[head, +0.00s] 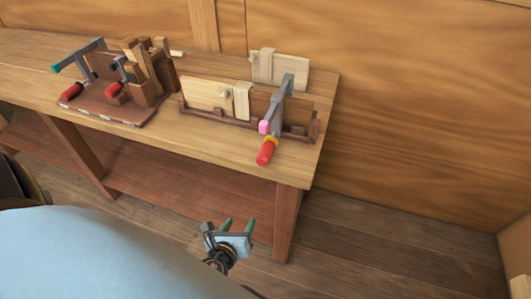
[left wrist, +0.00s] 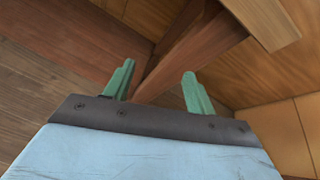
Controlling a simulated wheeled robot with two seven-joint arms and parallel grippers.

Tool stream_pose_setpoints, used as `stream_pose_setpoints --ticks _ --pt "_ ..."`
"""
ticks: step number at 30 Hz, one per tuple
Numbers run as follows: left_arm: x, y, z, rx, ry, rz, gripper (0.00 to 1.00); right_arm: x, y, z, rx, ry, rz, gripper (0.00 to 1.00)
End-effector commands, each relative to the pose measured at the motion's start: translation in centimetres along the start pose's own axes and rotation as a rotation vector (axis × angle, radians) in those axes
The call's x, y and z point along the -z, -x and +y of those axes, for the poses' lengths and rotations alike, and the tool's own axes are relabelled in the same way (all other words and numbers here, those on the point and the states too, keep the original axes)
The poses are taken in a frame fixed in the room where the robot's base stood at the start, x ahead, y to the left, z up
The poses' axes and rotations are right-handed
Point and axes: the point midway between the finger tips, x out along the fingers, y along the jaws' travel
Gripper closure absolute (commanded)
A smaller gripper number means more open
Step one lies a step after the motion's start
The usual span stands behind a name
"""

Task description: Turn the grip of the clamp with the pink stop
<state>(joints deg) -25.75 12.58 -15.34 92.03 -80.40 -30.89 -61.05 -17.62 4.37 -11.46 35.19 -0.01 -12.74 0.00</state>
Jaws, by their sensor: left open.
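The clamp with the pink stop (head: 264,127) sits at the right end of the workbench in the head view. Its grey bar (head: 284,92) crosses over a wooden plank assembly. Its red grip (head: 266,152) with a yellow collar (head: 271,139) hangs toward the bench's front edge. My left gripper (head: 239,225) is open and empty, in front of the bench and lower in the picture than the grip, apart from it. In the left wrist view its two green fingers (left wrist: 156,85) are spread with nothing between them; the clamp is not in that view. My right gripper is not in view.
The workbench (head: 200,145) has a lower shelf (head: 180,190) and a front right leg (head: 286,222). At its left stand other clamps with red grips (head: 72,91) on a dark board. A light board (head: 285,67) stands behind the clamp. The floor right of the bench is clear.

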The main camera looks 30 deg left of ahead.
Motion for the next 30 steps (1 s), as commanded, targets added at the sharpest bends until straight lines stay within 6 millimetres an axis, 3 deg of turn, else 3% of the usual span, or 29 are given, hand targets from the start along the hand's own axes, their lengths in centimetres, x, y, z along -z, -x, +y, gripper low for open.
stream_pose_setpoints --ticks 1,3,6,9,12,16,30 --pt "-2.9 0.5 -1.6 0.039 -0.116 -0.085 0.44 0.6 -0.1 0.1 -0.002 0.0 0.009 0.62" --pt "-6.4 1.4 -3.6 0.07 -0.264 -0.2 0.44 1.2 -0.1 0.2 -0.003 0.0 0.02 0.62" --pt "-10.0 2.7 -5.5 0.088 -0.415 -0.326 0.44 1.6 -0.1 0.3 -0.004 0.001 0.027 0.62" --pt "-12.0 3.5 -6.7 0.09 -0.498 -0.401 0.44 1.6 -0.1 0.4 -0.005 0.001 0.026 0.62" --pt "-13.0 3.5 -7.2 0.089 -0.53 -0.432 0.44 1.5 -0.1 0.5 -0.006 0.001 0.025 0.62" --pt "-13.7 2.1 -7.6 0.088 -0.534 -0.435 0.44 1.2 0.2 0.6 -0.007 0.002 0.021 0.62" --pt "-17.1 -6.4 -9.3 0.089 -0.53 -0.431 0.44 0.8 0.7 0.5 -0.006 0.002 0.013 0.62"
